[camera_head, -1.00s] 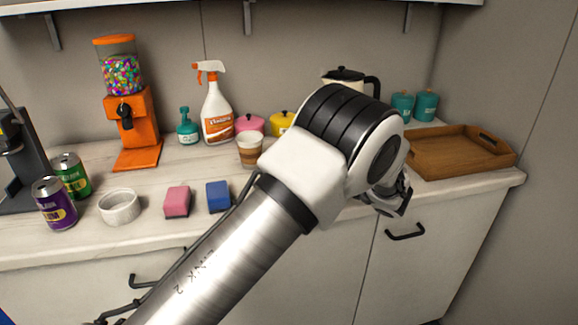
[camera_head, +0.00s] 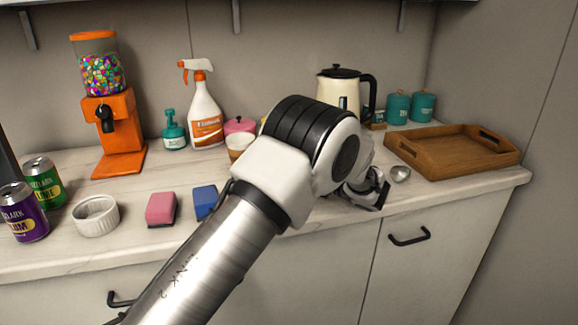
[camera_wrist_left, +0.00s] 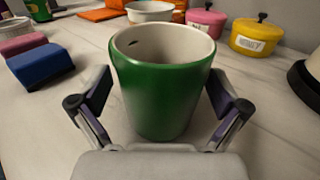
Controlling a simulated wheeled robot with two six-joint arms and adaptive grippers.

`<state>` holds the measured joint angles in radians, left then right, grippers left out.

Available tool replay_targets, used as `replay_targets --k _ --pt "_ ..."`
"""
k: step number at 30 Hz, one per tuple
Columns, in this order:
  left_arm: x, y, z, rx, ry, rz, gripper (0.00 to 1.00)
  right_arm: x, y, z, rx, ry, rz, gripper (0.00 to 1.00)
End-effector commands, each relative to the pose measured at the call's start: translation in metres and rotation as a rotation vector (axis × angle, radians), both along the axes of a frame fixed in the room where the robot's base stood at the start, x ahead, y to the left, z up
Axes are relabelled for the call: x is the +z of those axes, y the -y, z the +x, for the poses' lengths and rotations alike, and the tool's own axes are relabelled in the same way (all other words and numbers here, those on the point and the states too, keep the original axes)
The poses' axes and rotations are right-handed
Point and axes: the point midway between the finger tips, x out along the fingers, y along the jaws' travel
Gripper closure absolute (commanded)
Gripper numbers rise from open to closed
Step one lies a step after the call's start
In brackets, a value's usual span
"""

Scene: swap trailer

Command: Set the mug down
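The green mug (camera_wrist_left: 162,92), pale inside, stands upright between the fingers of my left gripper (camera_wrist_left: 160,95) in the left wrist view. In the head view my left gripper (camera_head: 368,190) is partly behind my own arm near the counter's front edge, and the mug is hidden there. My right gripper is in no view.
On the counter (camera_head: 285,245), the kettle (camera_head: 340,92) stands behind my arm and a wooden tray (camera_head: 425,165) at the right. A silver round object (camera_head: 400,173) lies beside the gripper. Blue (camera_head: 206,201) and pink (camera_head: 161,209) sponges and a paper cup (camera_head: 238,147) are left.

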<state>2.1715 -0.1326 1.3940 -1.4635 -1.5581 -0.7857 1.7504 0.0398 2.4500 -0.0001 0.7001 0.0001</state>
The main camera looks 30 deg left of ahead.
Motion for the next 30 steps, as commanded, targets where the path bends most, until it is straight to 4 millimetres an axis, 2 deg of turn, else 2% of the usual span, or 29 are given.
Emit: replay_targets --k 7,11,22,25,30 --pt "0.0 0.001 0.0 0.0 0.0 0.0 0.0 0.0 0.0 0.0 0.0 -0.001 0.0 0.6" --pt "0.001 0.012 0.0 -0.002 0.0 0.002 0.0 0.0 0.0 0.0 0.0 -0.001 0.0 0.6" --pt "0.001 0.1 -0.004 -0.004 0.001 0.002 0.0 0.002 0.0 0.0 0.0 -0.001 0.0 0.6" --pt "0.001 0.114 -0.004 -0.002 0.001 0.001 0.0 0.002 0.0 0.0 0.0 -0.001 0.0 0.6" --pt "0.001 0.121 -0.005 0.0 -0.001 0.0 0.0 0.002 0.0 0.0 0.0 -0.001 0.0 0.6"
